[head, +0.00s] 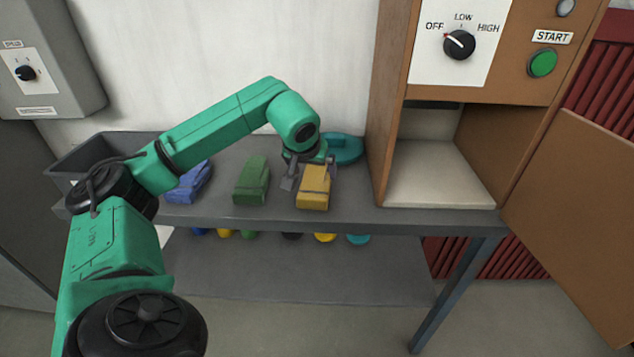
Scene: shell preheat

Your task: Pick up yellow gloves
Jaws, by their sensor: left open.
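The yellow gloves (314,190) lie as a folded bundle on the grey bench, to the right of the green and blue bundles. My left gripper (310,180) is open, pointing down at the yellow gloves. One finger shows at their left side and the other at their upper right. I cannot tell whether the fingers touch them. My right gripper is not in view.
Green gloves (251,181) and blue gloves (189,184) lie to the left on the bench (270,216). A teal round object (345,149) sits behind my gripper. A wooden cabinet (392,110) with an open door (575,220) stands at right. A dark bin (92,152) is at far left.

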